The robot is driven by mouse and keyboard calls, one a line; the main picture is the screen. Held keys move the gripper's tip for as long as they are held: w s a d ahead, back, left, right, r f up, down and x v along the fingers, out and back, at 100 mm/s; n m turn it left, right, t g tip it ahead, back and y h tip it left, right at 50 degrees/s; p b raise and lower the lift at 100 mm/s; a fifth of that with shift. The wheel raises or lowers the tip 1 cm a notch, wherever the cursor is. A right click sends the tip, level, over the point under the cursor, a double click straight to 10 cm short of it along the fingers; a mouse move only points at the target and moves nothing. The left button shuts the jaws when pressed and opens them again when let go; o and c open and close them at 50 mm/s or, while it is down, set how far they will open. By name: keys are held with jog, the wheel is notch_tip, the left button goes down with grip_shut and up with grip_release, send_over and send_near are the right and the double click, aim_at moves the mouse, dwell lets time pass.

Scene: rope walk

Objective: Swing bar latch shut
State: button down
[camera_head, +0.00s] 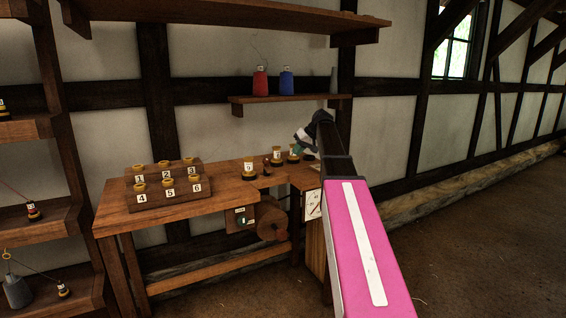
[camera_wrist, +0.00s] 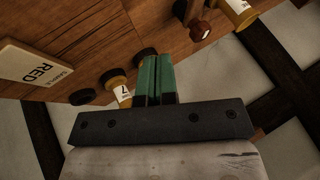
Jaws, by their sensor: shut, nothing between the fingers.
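My gripper (camera_wrist: 155,62) is shut and empty; its two green fingers lie together in the wrist view, over the bench edge beside a yellow spool labelled 7 (camera_wrist: 123,94). In the head view my gripper (camera_head: 299,148) is above the right end of the wooden bench (camera_head: 225,188). A small dark-red knob on a stem (camera_wrist: 200,31) stands to the right of the fingers in the wrist view, apart from them. I cannot tell whether it belongs to the bar latch. No bar latch shows clearly in either view, and my arm hides part of the bench's right end.
A stepped rack (camera_head: 168,190) with several numbered spools stands on the bench's left. A numbered spool (camera_head: 249,172) stands right of it. A card reading RED (camera_wrist: 38,72) lies on wood in the wrist view. Floor at right is clear.

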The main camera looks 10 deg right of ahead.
aim_at(268, 166)
jog(key=w+a+f, duration=0.2)
jog(key=a+f, duration=0.5)
jog(key=a, duration=0.2)
jog(key=shift+w+f, duration=0.2)
jog(key=shift+f, duration=0.15)
